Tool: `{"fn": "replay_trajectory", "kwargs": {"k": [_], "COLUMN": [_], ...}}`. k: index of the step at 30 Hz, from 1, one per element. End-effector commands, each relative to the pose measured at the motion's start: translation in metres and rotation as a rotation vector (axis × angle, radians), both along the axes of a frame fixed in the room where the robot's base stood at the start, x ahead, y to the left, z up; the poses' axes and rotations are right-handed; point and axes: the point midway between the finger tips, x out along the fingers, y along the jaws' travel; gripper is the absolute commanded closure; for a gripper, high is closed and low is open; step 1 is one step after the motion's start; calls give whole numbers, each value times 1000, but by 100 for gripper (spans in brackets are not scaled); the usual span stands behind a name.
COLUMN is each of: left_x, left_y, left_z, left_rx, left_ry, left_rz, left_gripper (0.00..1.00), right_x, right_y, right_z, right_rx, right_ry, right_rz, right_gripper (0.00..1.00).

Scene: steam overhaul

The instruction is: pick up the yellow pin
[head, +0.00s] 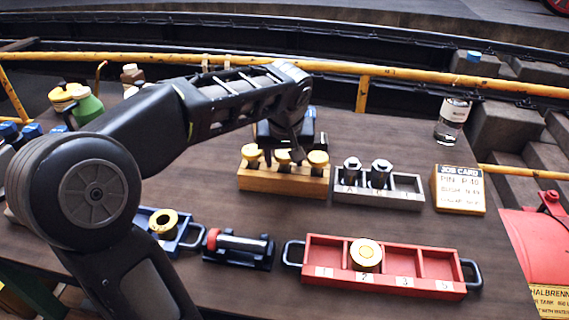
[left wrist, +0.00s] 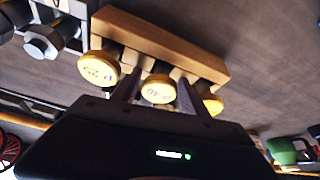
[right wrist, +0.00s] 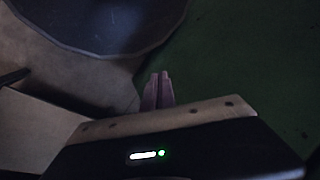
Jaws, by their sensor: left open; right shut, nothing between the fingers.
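Three yellow-headed pins stand in a row in a wooden block (head: 285,181): a left pin (head: 250,152), a middle pin (head: 283,156) and a right pin (head: 318,158). My left gripper (head: 285,148) is open over the middle pin. In the left wrist view its fingers (left wrist: 156,92) lie on either side of the middle pin's head (left wrist: 158,89). I cannot tell whether they touch it. The other two heads (left wrist: 98,68) are outside the fingers, one partly hidden. The marks on the heads are too blurred to read. My right gripper (right wrist: 158,90) is shut and empty, away from the pins.
A grey tray (head: 377,196) with two hex-headed parts and a job card (head: 459,190) stand right of the block. In front are a red tray (head: 435,288) holding a yellow-topped part (head: 366,253), a red-ended tool (head: 238,246) and a blue tray (head: 190,244). A bottle (head: 453,121) stands behind.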

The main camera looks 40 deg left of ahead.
Motion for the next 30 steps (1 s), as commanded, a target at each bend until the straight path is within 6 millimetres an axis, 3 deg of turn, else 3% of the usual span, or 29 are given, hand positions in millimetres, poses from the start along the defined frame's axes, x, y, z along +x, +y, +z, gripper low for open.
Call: {"fn": "replay_trajectory", "kwargs": {"k": [6,25,30], "left_x": [0,0,0], "left_y": [0,0,0], "left_z": [0,0,0], "left_rx": [0,0,0], "left_ry": [0,0,0], "left_rz": [0,0,0], "left_gripper": [48,100,100], "right_x": [0,0,0], "right_y": [0,0,0], "right_z": [0,0,0], "right_rx": [0,0,0], "right_ry": [0,0,0], "right_rz": [0,0,0], "right_gripper": [100,100,100]}}
